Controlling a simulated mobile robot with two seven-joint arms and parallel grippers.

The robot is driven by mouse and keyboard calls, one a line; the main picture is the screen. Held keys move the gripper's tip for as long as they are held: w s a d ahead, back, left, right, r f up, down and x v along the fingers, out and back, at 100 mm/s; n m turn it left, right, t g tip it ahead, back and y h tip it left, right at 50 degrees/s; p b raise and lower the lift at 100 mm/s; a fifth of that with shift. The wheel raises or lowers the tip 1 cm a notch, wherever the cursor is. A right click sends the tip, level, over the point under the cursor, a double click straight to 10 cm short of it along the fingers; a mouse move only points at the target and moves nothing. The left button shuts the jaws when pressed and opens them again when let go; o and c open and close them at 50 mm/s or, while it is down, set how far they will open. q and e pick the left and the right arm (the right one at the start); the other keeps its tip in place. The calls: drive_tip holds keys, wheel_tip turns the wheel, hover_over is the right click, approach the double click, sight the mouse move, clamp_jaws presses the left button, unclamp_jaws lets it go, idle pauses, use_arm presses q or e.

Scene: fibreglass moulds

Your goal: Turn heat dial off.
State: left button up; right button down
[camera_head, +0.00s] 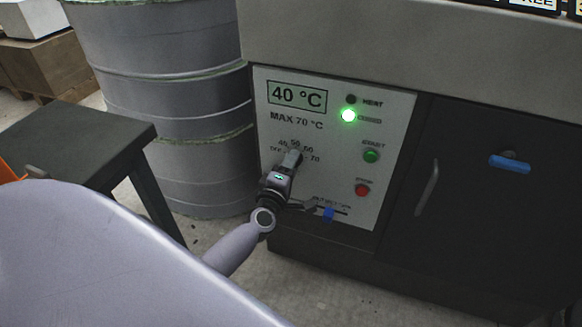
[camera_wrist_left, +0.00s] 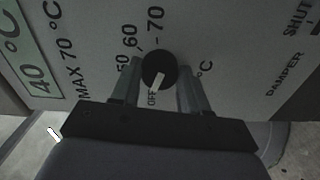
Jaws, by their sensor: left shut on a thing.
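The heat dial (camera_wrist_left: 166,66) is a round black knob on the white control panel (camera_head: 330,185). The marks 50, 60 and 70 show around the dial. The display (camera_head: 297,96) reads 40 °C. My right gripper is not in view.
A lit green lamp (camera_head: 348,116), a green button (camera_head: 371,156) and a red button (camera_head: 362,190) are to the right. A grey drum (camera_head: 185,110) and a dark stool (camera_head: 75,140) stand left.

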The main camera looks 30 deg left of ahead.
use_arm(q)
drive_tip(key=shift+n, duration=0.5)
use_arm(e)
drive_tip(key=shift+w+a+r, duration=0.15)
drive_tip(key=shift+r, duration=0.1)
use_arm(q)
drive_tip(key=o, duration=1.1)
drive_tip(key=shift+c, duration=0.2)
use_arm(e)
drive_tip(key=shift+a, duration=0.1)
use_arm(q)
drive_tip(key=p+v, duration=0.1)
drive_tip(key=v, duration=0.6)
drive_tip(key=shift+s, duration=0.15)
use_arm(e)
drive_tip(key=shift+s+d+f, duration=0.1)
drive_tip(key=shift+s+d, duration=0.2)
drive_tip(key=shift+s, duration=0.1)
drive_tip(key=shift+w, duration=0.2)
